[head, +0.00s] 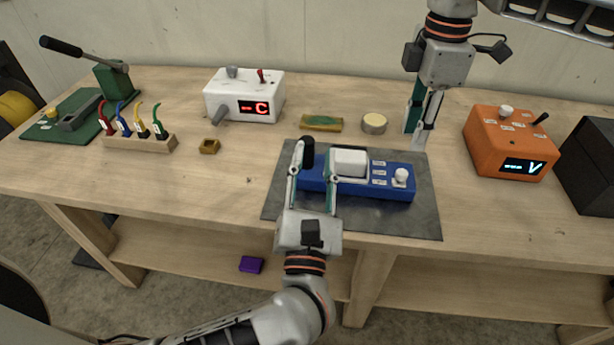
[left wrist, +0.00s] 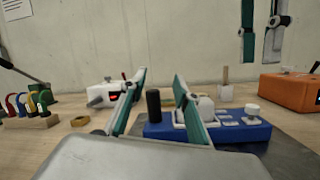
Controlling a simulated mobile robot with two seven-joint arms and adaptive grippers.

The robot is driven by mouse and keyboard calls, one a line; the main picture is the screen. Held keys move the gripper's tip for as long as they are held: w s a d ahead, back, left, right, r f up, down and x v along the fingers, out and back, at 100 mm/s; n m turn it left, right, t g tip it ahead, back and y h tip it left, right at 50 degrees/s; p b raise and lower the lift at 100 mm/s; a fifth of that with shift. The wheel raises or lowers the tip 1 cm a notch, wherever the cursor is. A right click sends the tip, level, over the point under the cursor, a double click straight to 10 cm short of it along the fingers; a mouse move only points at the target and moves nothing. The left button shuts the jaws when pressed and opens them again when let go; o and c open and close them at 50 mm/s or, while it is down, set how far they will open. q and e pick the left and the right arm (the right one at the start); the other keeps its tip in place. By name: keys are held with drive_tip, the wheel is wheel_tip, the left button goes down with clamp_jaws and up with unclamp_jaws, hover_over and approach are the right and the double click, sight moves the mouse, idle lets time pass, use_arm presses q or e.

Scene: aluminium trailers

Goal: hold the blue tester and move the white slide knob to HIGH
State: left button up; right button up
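The blue tester (head: 342,187) lies on a dark grey mat (head: 408,219). It has a black upright post (head: 308,153) at its left end, a white block (head: 349,163) in the middle, small white labels, and a white knob (head: 401,176) at its right end. The label text is too small to read. My left gripper (head: 315,160) is open at the tester's left part, with the black post between its fingers; it also shows in the left wrist view (left wrist: 156,85). My right gripper (head: 422,132) hangs behind the tester's right end, its fingers apart and empty.
An orange box (head: 509,144) with a "V" display stands right, beside a black box (head: 589,166). Behind are a white box (head: 243,97), a round tin (head: 374,123) and a green-yellow pad (head: 321,123). A rack of coloured leads (head: 139,142) stands left.

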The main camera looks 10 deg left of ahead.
sight(307, 152)
use_arm(q)
drive_tip(key=f+n+g, duration=0.1)
drive_tip(key=a+f+n+g, duration=0.1)
drive_tip(key=f+n, duration=0.1)
drive_tip(key=f+n+g+y, duration=0.1)
drive_tip(key=shift+w+a+f, duration=0.15)
drive_tip(key=shift+w+f, duration=0.1)
drive_tip(key=shift+f, duration=0.15)
drive_tip(key=shift+w+f, duration=0.1)
drive_tip(key=shift+w, duration=0.05)
drive_tip(key=shift+n, duration=0.3)
drive_tip(key=x, duration=0.7)
drive_tip(key=shift+w+a+f, duration=0.2)
clamp_jaws()
use_arm(e)
drive_tip(key=shift+o, duration=0.9)
